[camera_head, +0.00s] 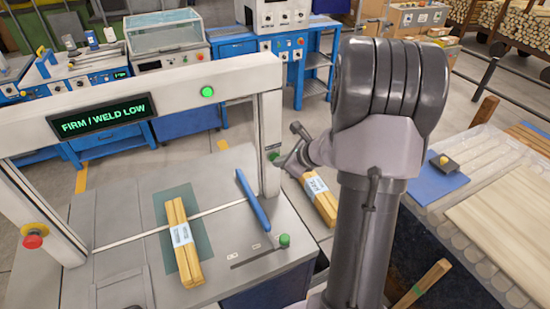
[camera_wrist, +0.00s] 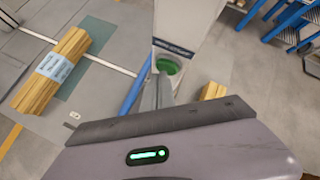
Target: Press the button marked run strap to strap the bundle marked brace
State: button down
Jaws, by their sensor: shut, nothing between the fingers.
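A strapping machine's pale arch (camera_head: 270,120) carries a green button (camera_head: 272,155) low on its right post. The button also shows in the wrist view (camera_wrist: 168,66), under a small dark label too blurred to read. My gripper (camera_head: 281,163) is shut and empty, its tips right at the button; in the wrist view the tips (camera_wrist: 162,78) overlap its lower edge. I cannot tell whether they touch. A bundle of wood strips (camera_head: 186,262) with a pale band lies on the machine table under the arch; it also shows in the wrist view (camera_wrist: 38,91). Its mark is unreadable.
The display (camera_head: 103,118) reads "FIRM / WELD LOW", and a green lamp (camera_head: 207,92) is lit. A blue bar (camera_head: 252,200) and a green knob (camera_head: 284,240) are on the table's right. A red button (camera_head: 33,240) is left. Another bundle (camera_head: 321,199) lies beyond the table.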

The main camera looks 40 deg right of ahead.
jog(key=shift+w, duration=0.15)
dwell(0.5)
jog(key=shift+s+a+b, duration=0.2)
jog(key=shift+s+b, duration=0.2)
jog(key=shift+s, duration=0.35)
jog(key=s, duration=0.2)
jog(key=s+a+b, duration=0.1)
jog(key=s, duration=0.2)
jog(key=shift+a, duration=0.1)
jog(key=shift+w, duration=0.1)
dwell(0.3)
